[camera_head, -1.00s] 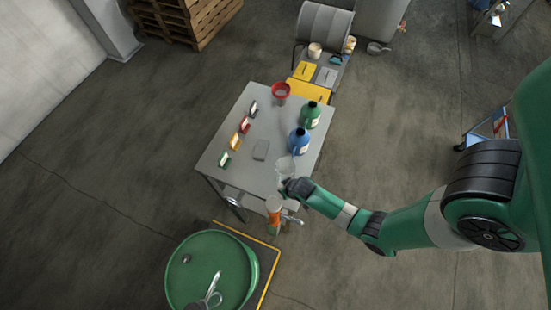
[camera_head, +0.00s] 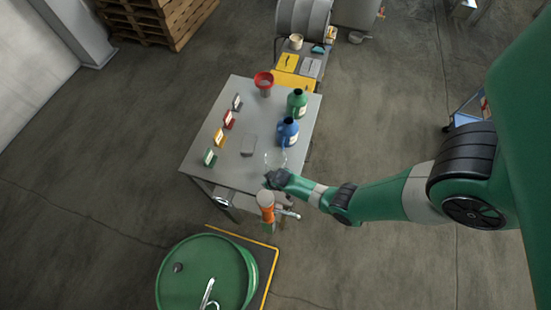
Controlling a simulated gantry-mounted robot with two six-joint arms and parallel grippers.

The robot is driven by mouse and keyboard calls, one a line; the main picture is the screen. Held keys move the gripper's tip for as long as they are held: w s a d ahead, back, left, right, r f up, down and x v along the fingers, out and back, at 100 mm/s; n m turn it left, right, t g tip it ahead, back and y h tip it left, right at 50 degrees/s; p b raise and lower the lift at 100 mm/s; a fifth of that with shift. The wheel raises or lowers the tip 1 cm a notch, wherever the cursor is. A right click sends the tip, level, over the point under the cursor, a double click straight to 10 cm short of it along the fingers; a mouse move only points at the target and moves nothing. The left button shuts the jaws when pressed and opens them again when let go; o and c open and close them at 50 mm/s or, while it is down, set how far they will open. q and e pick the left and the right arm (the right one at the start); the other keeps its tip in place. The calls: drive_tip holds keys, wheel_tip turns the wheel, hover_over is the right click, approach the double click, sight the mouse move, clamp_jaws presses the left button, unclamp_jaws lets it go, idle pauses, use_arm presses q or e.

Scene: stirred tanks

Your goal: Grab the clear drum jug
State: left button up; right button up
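The clear jug (camera_head: 276,159) is faint and see-through. It is at the front right part of the grey table (camera_head: 206,155), just in front of a blue jug (camera_head: 287,132). My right gripper (camera_head: 271,178) is at the jug's near side, by the table's front edge, and overlaps its lower part in the picture. The fingers are small and dark, so I cannot tell whether they are open or shut, or whether they touch the jug. My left gripper is not in view.
A green jug (camera_head: 297,102), a red funnel (camera_head: 264,80), several coloured label stands and a grey pad (camera_head: 249,145) are on the table. An orange-topped object (camera_head: 265,199) is just below my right gripper. A green drum (camera_head: 215,260) stands in front.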

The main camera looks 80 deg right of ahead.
drive_tip(key=shift+r, duration=0.1)
drive_tip(key=shift+c, duration=0.2)
clamp_jaws()
idle(1.1)
